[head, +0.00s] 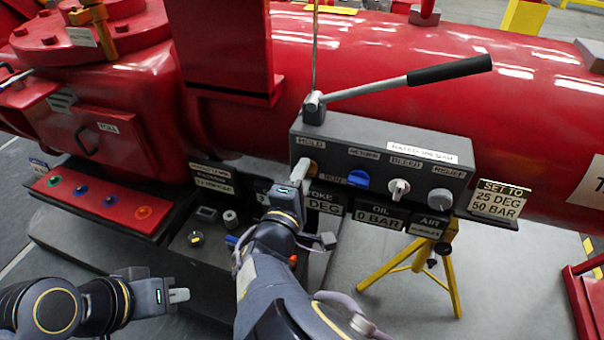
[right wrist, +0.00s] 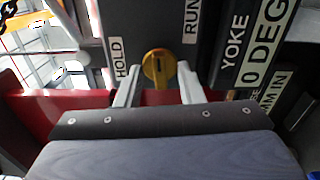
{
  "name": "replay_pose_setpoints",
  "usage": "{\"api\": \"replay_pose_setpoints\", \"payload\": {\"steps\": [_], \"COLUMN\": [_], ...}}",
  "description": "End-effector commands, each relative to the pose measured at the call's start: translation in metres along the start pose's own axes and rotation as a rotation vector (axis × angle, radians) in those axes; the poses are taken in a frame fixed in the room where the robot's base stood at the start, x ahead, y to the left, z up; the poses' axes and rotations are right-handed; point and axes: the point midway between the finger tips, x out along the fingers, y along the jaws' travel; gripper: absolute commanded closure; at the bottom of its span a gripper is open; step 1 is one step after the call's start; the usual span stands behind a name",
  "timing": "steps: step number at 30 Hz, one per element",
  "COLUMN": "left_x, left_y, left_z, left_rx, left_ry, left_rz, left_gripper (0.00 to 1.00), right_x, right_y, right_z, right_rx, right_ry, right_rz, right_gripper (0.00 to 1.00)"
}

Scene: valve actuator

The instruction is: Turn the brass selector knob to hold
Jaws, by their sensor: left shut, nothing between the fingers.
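The brass selector knob (right wrist: 157,64) sits on the front of the grey control box, between the HOLD label (right wrist: 118,58) and the RUN label (right wrist: 190,22) in the right wrist view. Its bar looks roughly upright there. My right gripper (right wrist: 158,78) is open, with one finger on each side of the knob and visible gaps between. In the head view my right gripper (head: 301,173) is at the box's left end and partly hides the brass knob (head: 314,169). My left gripper (head: 180,295) is shut and empty, low at the left, away from the box.
The grey box (head: 340,150) also carries a blue knob (head: 358,179), a white valve knob (head: 398,189) and a grey knob (head: 441,199). A lever with a black handle (head: 450,70) rises above it. A yellow tripod (head: 430,262) stands below. A red button panel (head: 100,205) is at left.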

Motion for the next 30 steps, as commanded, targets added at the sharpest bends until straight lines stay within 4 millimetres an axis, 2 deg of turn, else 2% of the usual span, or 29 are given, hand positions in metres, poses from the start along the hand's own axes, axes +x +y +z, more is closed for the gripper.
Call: {"api": "replay_pose_setpoints", "payload": {"steps": [1, 9, 20, 30], "left_x": [0.0000, 0.0000, -0.0012, -0.0084], "left_y": [0.0000, 0.0000, 0.0006, 0.0038], "left_z": [0.0001, 0.0001, -0.0006, -0.0042], "left_rx": [0.000, 0.000, 0.000, 0.000], "left_ry": [0.000, 0.000, 0.000, 0.000], "left_rz": [0.000, 0.000, 0.000, 0.000], "left_gripper": [1.00, 1.00, 1.00, 1.00], "right_x": [0.0000, 0.0000, -0.0001, 0.0001], "right_y": [0.0000, -0.0001, 0.0002, 0.0011], "right_z": [0.0000, -0.0001, -0.0001, 0.0004], "right_rx": [0.000, 0.000, -0.033, -0.244], "right_ry": [0.000, 0.000, 0.000, -0.001], "right_rz": [0.000, 0.000, -0.001, -0.003], "right_gripper": [0.65, 1.00, 1.00, 1.00]}}
